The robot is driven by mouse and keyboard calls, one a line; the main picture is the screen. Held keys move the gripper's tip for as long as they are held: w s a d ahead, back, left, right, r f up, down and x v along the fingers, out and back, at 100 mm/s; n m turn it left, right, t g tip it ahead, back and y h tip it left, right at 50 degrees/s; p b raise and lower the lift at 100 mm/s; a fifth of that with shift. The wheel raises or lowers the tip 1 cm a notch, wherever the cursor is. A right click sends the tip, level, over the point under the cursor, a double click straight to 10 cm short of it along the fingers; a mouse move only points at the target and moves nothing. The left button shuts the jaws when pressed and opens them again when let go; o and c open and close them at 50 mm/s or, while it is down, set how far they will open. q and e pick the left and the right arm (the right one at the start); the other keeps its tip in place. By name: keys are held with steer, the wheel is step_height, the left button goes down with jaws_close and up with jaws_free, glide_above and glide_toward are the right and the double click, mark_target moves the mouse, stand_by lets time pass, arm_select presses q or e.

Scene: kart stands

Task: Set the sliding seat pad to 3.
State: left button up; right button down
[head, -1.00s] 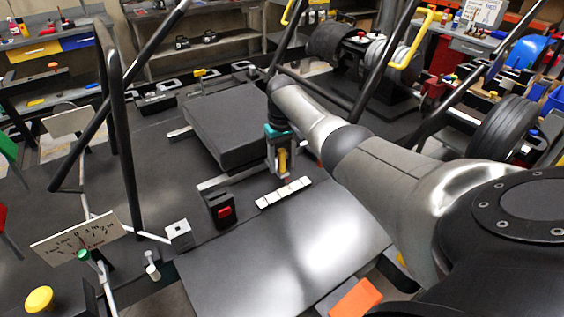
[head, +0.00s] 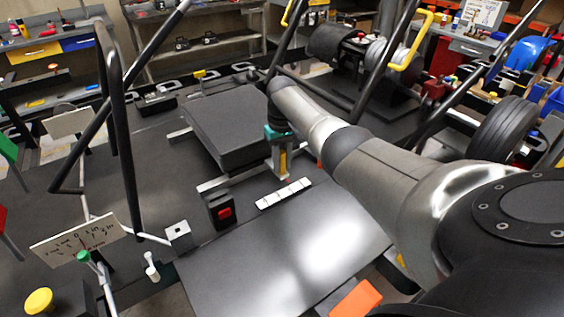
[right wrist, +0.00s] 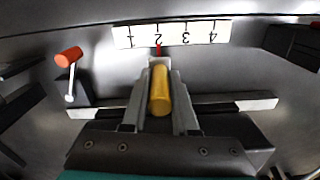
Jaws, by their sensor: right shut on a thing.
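The dark seat pad (head: 225,120) lies on light rails in the middle of the head view. A yellow grip (right wrist: 160,92) stands at its edge in the right wrist view. My right gripper (right wrist: 160,105) is shut on this yellow grip, with a finger on each side. A white scale strip (head: 284,194) lies in front of the pad; in the right wrist view its numbers 1 to 4 appear upside down. A small red pointer (right wrist: 158,49) sits at the 2. My left gripper is not in view.
An orange-tipped lever (right wrist: 68,57) stands beside the rail in the right wrist view. Dark frame tubes (head: 118,140) rise at the left. The flat panel in front (head: 270,260) is clear.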

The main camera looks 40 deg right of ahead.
stand_by(0.8)
steer(key=shift+a+r+p, duration=0.1)
steer(key=shift+a+p, duration=0.35)
steer(key=shift+p, duration=0.1)
steer(key=a, duration=0.1)
steer(key=p, duration=0.1)
steer(key=a+p, duration=0.1)
steer(key=shift+w+a, duration=0.25)
steer(key=shift+a, duration=0.1)
steer(key=shift+a+p, duration=0.25)
steer(key=shift+p, duration=0.05)
steer(key=c, duration=0.7)
jaws_free()
steer(key=shift+d, duration=0.1)
